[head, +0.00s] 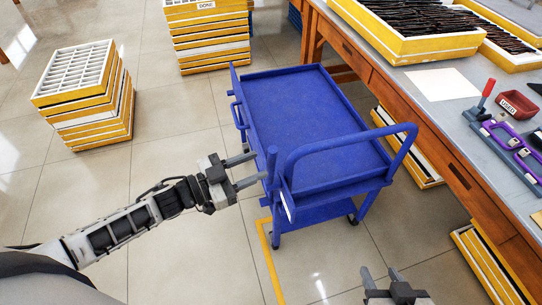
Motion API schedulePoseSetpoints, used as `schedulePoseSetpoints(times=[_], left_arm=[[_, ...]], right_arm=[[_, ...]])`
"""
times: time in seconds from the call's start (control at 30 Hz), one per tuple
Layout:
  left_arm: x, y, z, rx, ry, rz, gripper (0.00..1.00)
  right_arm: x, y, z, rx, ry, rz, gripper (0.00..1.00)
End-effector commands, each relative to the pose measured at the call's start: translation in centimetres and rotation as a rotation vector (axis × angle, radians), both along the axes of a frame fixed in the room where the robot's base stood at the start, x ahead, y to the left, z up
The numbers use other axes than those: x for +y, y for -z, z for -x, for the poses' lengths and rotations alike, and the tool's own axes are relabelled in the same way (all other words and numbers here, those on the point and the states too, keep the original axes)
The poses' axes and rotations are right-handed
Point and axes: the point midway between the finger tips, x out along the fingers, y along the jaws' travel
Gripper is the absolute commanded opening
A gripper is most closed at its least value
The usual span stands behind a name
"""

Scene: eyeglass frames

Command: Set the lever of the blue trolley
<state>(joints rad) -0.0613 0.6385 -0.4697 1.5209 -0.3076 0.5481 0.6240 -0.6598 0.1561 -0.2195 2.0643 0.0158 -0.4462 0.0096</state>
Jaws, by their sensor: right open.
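The blue trolley (305,108) stands in the middle of the head view, beside the workbench, with its top tray empty. A raised blue push handle (345,142) curves over its near end. A blue upright piece (272,160) stands at its near left corner, and a blue bar sticks out on its left side (238,112). I cannot tell which part is the lever. My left gripper (262,167) is open, its fingertips close to the near left corner; contact is unclear. My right gripper (381,270) is open and empty at the bottom edge, apart from the trolley.
The workbench (440,110) on the right holds yellow-edged trays (425,45), a red-handled tool (487,92), a red bin (517,104) and a purple fixture (512,145). Tray stacks stand at left (90,100) and back (210,40). Yellow tape (268,255) marks the floor.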

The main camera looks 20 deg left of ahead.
Motion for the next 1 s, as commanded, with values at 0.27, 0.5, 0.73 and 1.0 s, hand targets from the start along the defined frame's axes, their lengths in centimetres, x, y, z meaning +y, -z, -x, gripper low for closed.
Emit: schedulePoseSetpoints(times=[0.27, 0.5, 0.73, 1.0], left_arm=[[-3.1, 0.0, -3.2, 0.000, -0.002, 0.002, 0.40], [-3.8, 0.1, -3.8, 0.002, 0.000, -0.001, 0.40], [-3.8, 0.0, -3.8, 0.001, 0.000, 0.000, 0.31], [-3.8, 0.1, -3.8, 0.001, -0.001, -0.001, 0.00]], right_arm=[[0.1, 0.1, 0.1, 0.006, 0.004, -0.003, 0.44], [0.1, 0.2, 0.2, 0.010, 0.007, -0.005, 0.44], [0.1, 0.2, 0.2, 0.009, 0.008, -0.004, 0.44], [0.1, 0.1, 0.2, 0.008, 0.008, -0.006, 0.44]])
